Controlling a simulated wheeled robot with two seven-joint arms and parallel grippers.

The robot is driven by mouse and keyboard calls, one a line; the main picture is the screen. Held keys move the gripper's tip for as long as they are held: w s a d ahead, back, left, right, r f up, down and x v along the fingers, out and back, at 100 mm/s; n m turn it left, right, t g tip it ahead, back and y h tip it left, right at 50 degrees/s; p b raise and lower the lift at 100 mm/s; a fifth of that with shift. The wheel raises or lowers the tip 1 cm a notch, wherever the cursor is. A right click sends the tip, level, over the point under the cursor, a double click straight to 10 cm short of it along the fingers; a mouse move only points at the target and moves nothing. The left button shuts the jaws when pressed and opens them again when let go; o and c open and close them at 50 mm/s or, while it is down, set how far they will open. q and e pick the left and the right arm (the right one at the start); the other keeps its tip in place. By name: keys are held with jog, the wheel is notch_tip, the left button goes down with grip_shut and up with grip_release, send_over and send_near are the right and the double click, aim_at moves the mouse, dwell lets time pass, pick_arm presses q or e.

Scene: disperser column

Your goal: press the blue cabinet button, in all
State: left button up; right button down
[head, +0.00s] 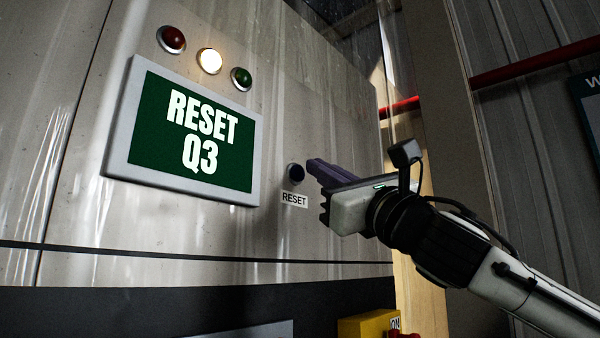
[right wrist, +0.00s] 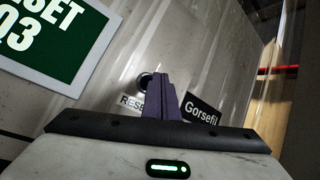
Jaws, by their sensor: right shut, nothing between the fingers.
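The blue button (head: 296,172) is a small dark blue round button on the grey cabinet front, above a white label reading RESET (head: 294,199). In the right wrist view the button (right wrist: 146,80) shows partly behind the fingers. My right gripper (head: 312,167) is shut and empty, its purple fingers just right of the button and pointing at the cabinet. In the right wrist view the fingertips (right wrist: 160,77) overlap the button's right side. I cannot tell whether they touch it. My left gripper is out of view.
A green display (head: 187,134) reads RESET Q3. Above it are a red lamp (head: 172,39), a lit white lamp (head: 210,61) and a green lamp (head: 241,78). A yellow box (head: 362,327) with a red part stands below. A Gorsefil label (right wrist: 202,108) is right of the fingers.

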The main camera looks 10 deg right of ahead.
jog(key=shift+w+a, duration=0.1)
dwell(0.5)
jog(key=shift+w+a+p, duration=0.2)
jog(key=shift+w+p, duration=0.1)
jog(key=shift+p, duration=0.05)
jog(key=shift+w+a, duration=0.3)
jog(key=shift+w, duration=0.05)
dwell(0.8)
jog(key=shift+s, duration=0.1)
jog(key=shift+s+d+p, duration=0.3)
jog(key=shift+s+d, duration=0.25)
jog(key=shift+s, duration=0.05)
dwell(0.4)
jog(key=s+d, duration=0.1)
jog(key=s, duration=0.1)
jog(key=s+d, duration=0.2)
dwell(0.3)
